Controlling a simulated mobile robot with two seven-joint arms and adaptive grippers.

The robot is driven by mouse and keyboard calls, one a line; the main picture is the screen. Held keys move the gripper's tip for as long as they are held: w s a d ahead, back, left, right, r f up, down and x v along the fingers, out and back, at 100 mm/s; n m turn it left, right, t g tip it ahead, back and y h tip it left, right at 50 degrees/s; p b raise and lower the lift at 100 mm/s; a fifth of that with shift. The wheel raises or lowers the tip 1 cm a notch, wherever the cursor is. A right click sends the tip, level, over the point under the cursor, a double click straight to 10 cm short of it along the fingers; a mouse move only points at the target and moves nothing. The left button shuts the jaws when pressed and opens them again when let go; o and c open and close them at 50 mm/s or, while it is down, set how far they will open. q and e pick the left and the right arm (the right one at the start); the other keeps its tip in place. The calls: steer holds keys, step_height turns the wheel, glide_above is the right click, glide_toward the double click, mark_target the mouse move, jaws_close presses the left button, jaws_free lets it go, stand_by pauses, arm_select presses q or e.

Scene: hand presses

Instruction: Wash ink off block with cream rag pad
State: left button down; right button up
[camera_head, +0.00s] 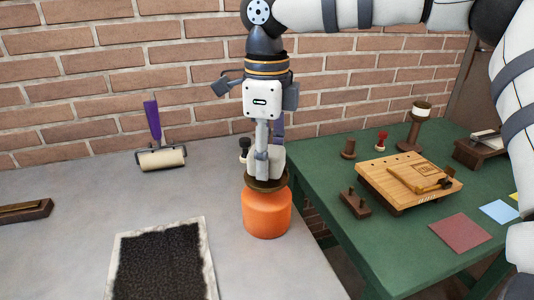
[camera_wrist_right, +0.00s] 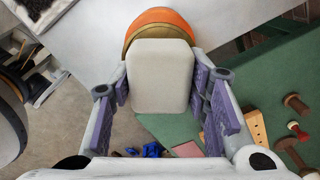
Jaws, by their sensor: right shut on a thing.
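My right gripper (camera_head: 264,165) points down over an orange pot (camera_head: 267,213) with a dark brassy rim, at the right edge of the grey table. In the right wrist view the gripper (camera_wrist_right: 158,85) is shut on the cream rag pad (camera_wrist_right: 160,72), a pale rounded block between its purple fingers. The orange pot (camera_wrist_right: 160,20) lies just beyond the pad there. The pad's lower end is at the rim; I cannot tell whether it touches. A black slab with a pale border (camera_head: 160,265) lies at the front left. I cannot tell which thing is the block. My left gripper is not in view.
A roller with a purple handle (camera_head: 160,158) lies by the brick wall. A dark wooden piece (camera_head: 25,212) is at far left. The green table (camera_head: 330,205) holds a wooden board (camera_head: 395,175), small wooden stands and coloured cards (camera_head: 461,232). Grey table between roller and slab is clear.

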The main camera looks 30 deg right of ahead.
steer(key=shift+f, duration=0.6)
stand_by(1.2)
steer(key=shift+r, duration=0.1)
steer(key=shift+r, duration=3.5)
